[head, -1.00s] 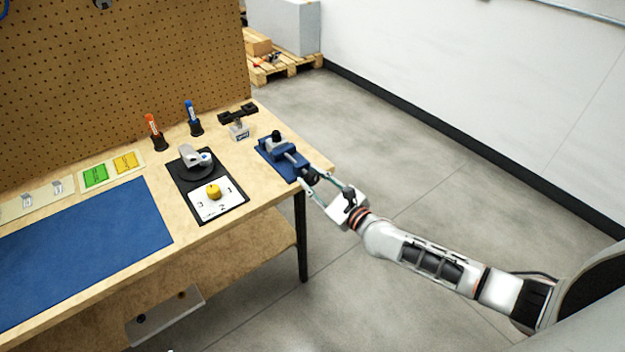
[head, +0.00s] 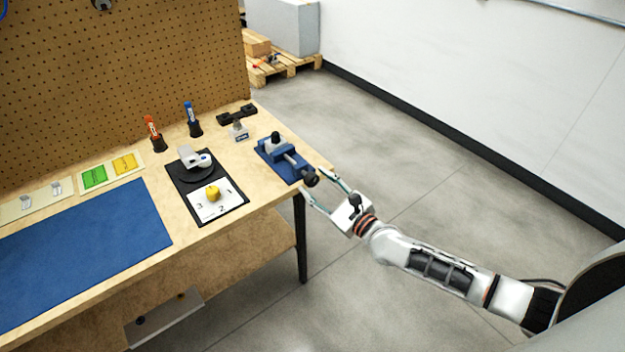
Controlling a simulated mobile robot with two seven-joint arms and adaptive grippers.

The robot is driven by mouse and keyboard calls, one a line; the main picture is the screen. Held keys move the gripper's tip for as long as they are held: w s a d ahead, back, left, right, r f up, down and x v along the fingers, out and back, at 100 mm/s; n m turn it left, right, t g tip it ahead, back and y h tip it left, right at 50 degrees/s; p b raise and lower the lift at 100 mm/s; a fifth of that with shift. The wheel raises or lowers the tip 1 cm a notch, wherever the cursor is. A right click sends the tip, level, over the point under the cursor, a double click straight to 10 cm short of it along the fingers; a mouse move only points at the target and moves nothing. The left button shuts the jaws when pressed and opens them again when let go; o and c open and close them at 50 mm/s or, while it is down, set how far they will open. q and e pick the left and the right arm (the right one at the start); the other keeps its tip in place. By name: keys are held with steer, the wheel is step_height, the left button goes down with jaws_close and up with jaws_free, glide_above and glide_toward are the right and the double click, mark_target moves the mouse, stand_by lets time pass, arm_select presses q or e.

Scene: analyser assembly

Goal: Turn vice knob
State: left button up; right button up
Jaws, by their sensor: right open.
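The blue vice (head: 283,158) sits at the right end of the workbench, with its dark knob (head: 311,179) facing out over the bench's right edge. My right gripper (head: 313,180) is open. Its two fingers point at the vice, one on each side of the knob in the picture; whether they touch it cannot be made out. My left gripper is not in view.
A black plate (head: 240,206) with a grey device and a yellow knob (head: 212,193) lies left of the vice. A black-topped fixture (head: 238,127) and two pen holders stand behind. A blue mat (head: 90,245) covers the left bench. Floor right of the bench is clear.

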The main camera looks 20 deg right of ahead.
steer(key=v, duration=1)
steer(key=shift+r, duration=0.1)
steer(key=s+a+f+n+g+y, duration=0.15)
steer(key=s+a+f+n, duration=0.45)
steer(key=s+a+n, duration=0.65)
steer(key=s+d+f+n+g+h, duration=0.4)
steer(key=s+d+f+n, duration=0.4)
steer(key=n, duration=1)
step_height(320, 180, down, 3)
steer(key=shift+s+d+h, duration=0.2)
steer(key=shift+s+h, duration=0.45)
steer(key=shift+h, duration=0.1)
